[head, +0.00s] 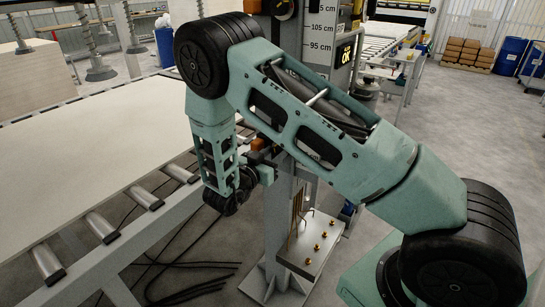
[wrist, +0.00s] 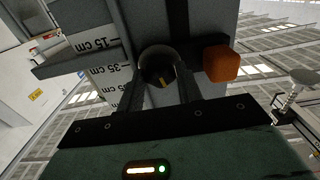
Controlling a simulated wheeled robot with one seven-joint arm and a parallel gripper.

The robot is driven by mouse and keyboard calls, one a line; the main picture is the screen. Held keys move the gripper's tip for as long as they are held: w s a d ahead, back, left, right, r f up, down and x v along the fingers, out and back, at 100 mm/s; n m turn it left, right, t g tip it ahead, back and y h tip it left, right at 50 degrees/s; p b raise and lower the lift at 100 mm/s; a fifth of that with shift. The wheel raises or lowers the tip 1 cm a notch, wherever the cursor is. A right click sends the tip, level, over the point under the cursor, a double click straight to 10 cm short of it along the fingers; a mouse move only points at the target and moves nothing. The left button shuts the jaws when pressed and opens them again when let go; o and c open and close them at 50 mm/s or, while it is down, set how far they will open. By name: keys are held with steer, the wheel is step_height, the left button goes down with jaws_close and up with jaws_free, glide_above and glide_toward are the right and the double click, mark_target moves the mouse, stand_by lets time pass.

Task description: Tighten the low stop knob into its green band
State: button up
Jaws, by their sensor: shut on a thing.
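The low stop knob (wrist: 157,72) is a round dark knob with a short yellow line on its face, seen in the wrist view. My gripper (wrist: 160,80) is shut on it, one finger on each side. The knob sits in front of a grey post with a white centimetre scale (wrist: 95,72). I cannot make out a green band in either view. In the head view, my gripper is against the column at the middle, and my arm and wrist hide the knob.
An orange block (wrist: 221,64) sits close to the right of the knob. A roller conveyor with a pale board (head: 90,150) fills the left. A small metal shelf with brass-coloured fittings (head: 325,237) juts from the column base. Cables lie on the floor.

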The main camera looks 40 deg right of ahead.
steer(key=m+b, duration=0.3)
steer(key=shift+f, duration=0.2)
steer(key=shift+r+m+b, duration=0.1)
steer(key=shift+m+b, duration=0.9)
steer(key=shift+m, duration=0.2)
steer(key=shift+r, duration=0.1)
steer(key=o, duration=1)
steer(key=shift+a, duration=0.1)
steer(key=b+v, duration=0.2)
steer(key=v, duration=1.5)
steer(key=shift+s+a, duration=0.1)
steer(key=shift+s, duration=0.05)
